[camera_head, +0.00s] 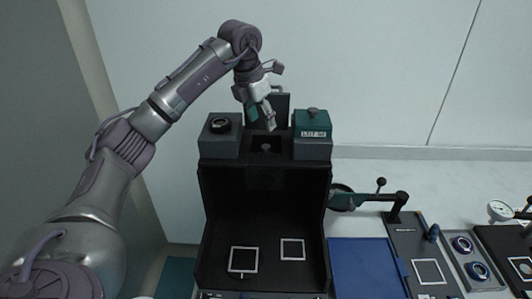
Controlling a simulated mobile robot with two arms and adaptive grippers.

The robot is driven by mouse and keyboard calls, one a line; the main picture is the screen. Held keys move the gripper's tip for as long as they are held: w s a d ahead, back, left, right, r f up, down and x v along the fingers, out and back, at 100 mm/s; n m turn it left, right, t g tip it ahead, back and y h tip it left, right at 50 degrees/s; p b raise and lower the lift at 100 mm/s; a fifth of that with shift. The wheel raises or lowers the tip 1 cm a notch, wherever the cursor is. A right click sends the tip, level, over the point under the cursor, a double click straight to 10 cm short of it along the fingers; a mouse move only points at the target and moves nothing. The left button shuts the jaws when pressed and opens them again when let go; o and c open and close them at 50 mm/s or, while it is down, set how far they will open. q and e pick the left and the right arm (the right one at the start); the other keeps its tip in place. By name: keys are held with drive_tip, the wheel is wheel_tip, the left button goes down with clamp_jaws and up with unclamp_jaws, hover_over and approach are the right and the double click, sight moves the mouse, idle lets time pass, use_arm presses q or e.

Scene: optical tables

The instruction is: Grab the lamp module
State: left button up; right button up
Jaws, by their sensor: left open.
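A box with a green top, a small knob and a white label (311,128) sits at the right end of the top of a black housing (265,180). It may be the lamp module; the label is too small to read surely. A grey box with a black ring on top (220,140) sits at the left end. Between them is a dark recess with a small knob (267,147). My left gripper (262,120) is open and points down just above this recess, between the two boxes. It appears empty. My right gripper is not in view.
The housing's lower deck bears two white square outlines (243,260). To the right are a blue mat (365,268), a black lever with a ball end (381,183), a dark plate (428,272) and a dial gauge (500,211). A pale wall stands behind.

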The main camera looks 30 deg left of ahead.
sight(266, 146)
use_arm(q)
drive_tip(key=x, duration=0.3)
drive_tip(key=shift+w+a+r, duration=0.1)
drive_tip(key=shift+a, duration=0.1)
wheel_tip(266, 146, down, 2)
drive_tip(key=shift+p, duration=0.75)
drive_tip(key=p+x, duration=0.1)
drive_tip(key=x, duration=0.2)
drive_tip(key=shift+a+f, duration=0.15)
drive_tip(key=shift+f, duration=0.35)
drive_tip(key=c, duration=0.4)
clamp_jaws()
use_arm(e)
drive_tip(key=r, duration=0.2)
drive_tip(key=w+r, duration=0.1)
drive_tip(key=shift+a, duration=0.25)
